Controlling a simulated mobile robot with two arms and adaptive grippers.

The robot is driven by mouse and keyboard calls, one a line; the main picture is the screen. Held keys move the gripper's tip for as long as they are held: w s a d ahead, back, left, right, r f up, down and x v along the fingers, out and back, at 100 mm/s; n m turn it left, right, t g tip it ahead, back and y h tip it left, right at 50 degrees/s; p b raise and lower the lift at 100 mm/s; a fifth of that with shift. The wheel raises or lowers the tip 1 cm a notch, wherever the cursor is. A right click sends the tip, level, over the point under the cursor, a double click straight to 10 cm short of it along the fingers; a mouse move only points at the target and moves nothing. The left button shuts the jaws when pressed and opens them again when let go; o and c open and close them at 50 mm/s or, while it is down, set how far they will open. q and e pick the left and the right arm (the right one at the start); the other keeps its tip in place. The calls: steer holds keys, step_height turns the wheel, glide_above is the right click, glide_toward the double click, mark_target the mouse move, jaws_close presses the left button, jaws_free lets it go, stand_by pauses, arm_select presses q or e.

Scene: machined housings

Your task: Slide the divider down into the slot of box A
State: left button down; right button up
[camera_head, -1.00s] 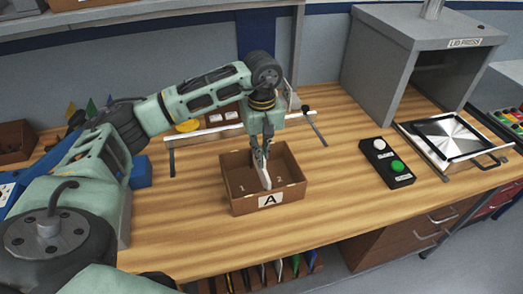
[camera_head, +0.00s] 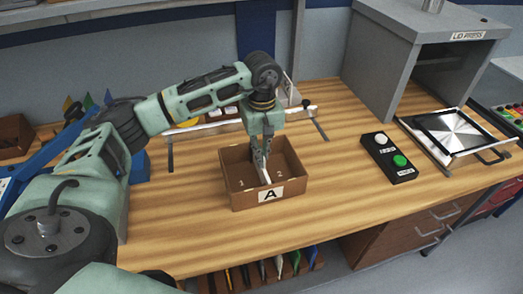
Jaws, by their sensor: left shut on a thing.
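Box A (camera_head: 244,201) is a brown open-topped box with a white "A" label on its front wall, standing on the wooden bench. My left gripper (camera_head: 263,163) points down into the box from above and is shut on a thin pale divider (camera_head: 265,175). The divider is upright, with its lower part inside the box. The fingers hide part of the divider, and I cannot tell whether its edges sit in the slot. My right gripper is not in view.
A black button box (camera_head: 389,158) with a white and a green button stands to the right. Beyond it are a grey lid press (camera_head: 385,62) and a metal plate fixture (camera_head: 453,134). A metal rail (camera_head: 205,131) runs behind the box. Bench between the box and buttons is clear.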

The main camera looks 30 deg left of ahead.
arm_select(q)
steer(key=shift+f, duration=0.2)
steer(key=c, duration=2.4)
jaws_free()
steer(key=o, duration=0.6)
step_height(320, 180, up, 12)
